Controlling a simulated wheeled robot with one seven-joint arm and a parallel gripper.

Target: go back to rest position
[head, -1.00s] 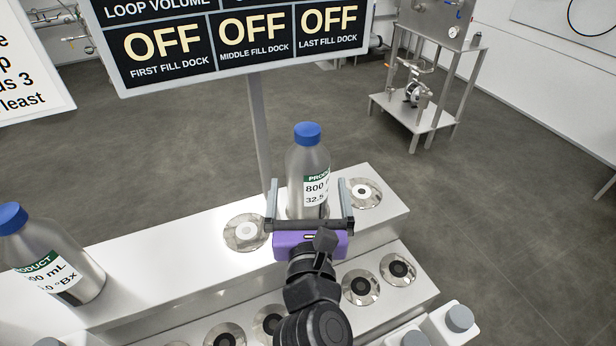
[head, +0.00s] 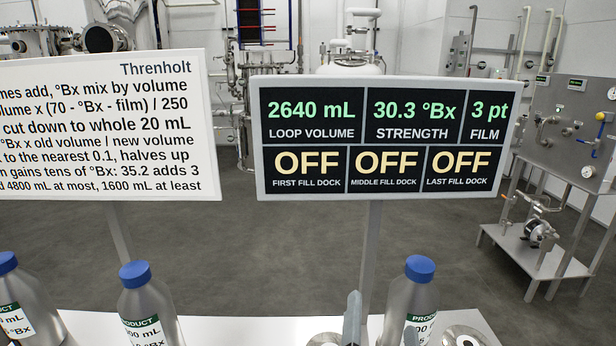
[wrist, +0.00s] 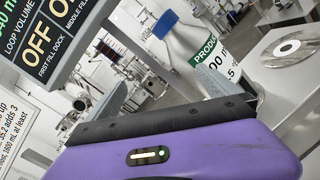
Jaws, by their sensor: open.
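My gripper (head: 381,325) shows only as two grey fingertips at the bottom edge of the head view. They are open and apart, with no bottle between them. A silver bottle with a blue cap (head: 408,298) stands upright on the bench; the right fingertip overlaps its front and the left one is left of it. In the wrist view, the purple gripper body (wrist: 170,152) fills the bottom, and the bottle (wrist: 192,58) stands beyond it, its base hidden by the dark bar. The rest of my arm is out of the head view.
Two more blue-capped bottles, one (head: 145,308) and another (head: 22,308), stand left on the white bench (head: 225,328). Behind are a display (head: 380,137) with all docks OFF and a rules sign (head: 105,130), both on posts. A steel disc (head: 465,338) lies right of the near bottle.

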